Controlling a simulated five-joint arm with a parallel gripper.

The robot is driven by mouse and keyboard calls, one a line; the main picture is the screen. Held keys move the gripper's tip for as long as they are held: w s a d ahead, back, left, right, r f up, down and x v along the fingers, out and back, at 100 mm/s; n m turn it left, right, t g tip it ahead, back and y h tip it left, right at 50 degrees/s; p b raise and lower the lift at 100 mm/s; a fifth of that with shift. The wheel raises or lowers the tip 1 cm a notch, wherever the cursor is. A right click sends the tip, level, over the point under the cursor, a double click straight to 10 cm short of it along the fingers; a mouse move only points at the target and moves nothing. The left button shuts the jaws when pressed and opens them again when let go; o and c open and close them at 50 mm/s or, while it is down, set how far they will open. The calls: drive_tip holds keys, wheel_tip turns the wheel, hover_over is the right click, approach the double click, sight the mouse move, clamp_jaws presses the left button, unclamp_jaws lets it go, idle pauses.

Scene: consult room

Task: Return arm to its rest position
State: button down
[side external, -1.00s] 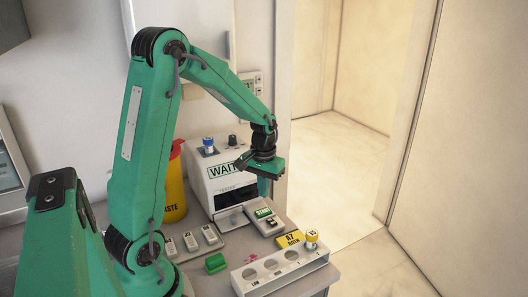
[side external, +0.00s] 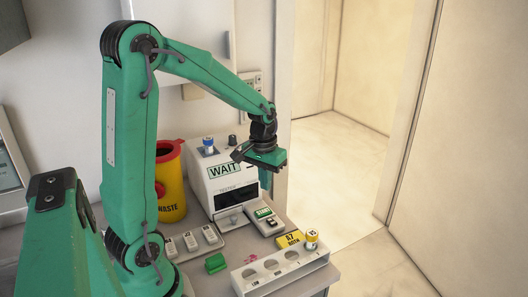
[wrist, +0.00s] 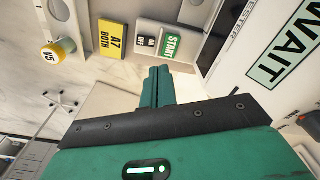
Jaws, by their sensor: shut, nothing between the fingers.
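My green arm stands over the table in the side external view. My gripper (side external: 265,158) hangs in front of the white tester, above the green START button block (side external: 263,213). In the wrist view my gripper (wrist: 158,72) shows its two green fingers shut together with nothing between them. The white tester (side external: 225,190) has a WAIT label on its upper front and a dark opening below. The START block also shows in the wrist view (wrist: 170,45), beyond the fingertips.
A white rack (side external: 282,272) holds a yellow-capped vial (side external: 311,238) at its right end. A yellow tag (side external: 290,240) lies behind it. A green block (side external: 215,263) lies left of the rack. A yellow waste bin (side external: 171,185) with a red rim stands left of the tester.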

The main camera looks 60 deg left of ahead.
drive_tip(key=s+d+r+m+t, duration=0.4)
drive_tip(key=s+d+r+m, duration=0.1)
drive_tip(key=s+d+r, duration=0.6)
drive_tip(key=shift+s+d+t, duration=0.4)
drive_tip(key=shift+s+d, duration=0.3)
drive_tip(key=shift+d, duration=0.15)
drive_tip(key=c, duration=2.2)
unclamp_jaws()
